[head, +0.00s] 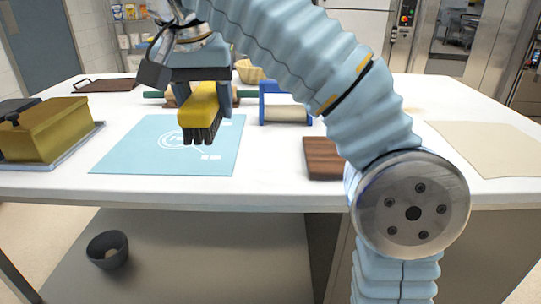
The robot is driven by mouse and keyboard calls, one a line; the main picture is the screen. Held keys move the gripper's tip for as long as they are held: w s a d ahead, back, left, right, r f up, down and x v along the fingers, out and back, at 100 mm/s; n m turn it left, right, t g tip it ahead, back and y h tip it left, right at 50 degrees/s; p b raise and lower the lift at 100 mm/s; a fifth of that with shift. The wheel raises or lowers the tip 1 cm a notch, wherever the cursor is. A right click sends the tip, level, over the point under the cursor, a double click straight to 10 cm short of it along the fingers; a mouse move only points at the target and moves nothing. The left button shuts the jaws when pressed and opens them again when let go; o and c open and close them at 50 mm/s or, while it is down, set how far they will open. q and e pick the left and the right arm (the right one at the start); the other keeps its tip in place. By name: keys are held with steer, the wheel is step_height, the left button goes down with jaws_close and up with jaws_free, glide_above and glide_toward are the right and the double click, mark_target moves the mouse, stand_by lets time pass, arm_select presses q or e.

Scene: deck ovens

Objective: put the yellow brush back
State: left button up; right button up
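The yellow brush (201,101) has a yellow body and dark bristles that point down. My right gripper (203,92), on the arm that comes in from the right, is shut on the brush and holds it over the blue mat (125,155). The bristles seem a little above the mat; contact cannot be told for certain. The gripper and arm hide part of the table behind. My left gripper is not in view.
A gold box (45,130) stands left of the mat. A blue-framed roller (285,114), a bowl (250,74) and a dark tray (108,85) stand farther back. A brown board (322,160) lies right of the mat, a beige cloth (490,148) far right. A dark bowl (107,249) sits below.

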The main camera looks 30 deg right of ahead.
steer(key=w+d+f, duration=0.2)
steer(key=d+f, duration=0.2)
steer(key=d, duration=0.3)
steer(key=b, duration=0.2)
glide_above(267, 156)
steer(key=s+a, duration=0.2)
steer(key=f, duration=0.4)
steer(key=shift+w+d+f, duration=0.15)
steer(key=shift+w+f, duration=0.05)
steer(key=shift+f, duration=0.15)
steer(key=shift+w+d+f, duration=0.1)
steer(key=shift+d+f, duration=0.1)
steer(key=shift+f, duration=0.05)
steer(key=shift+w+d+f+b, duration=0.15)
steer(key=shift+f+b, duration=0.25)
steer(key=shift+f, duration=0.55)
steer(key=shift+s+d+f+b, duration=0.15)
steer(key=shift+f+b, duration=0.2)
steer(key=shift+f, duration=0.55)
steer(key=shift+w, duration=0.1)
steer(key=shift+f, duration=0.2)
steer(key=o, duration=1)
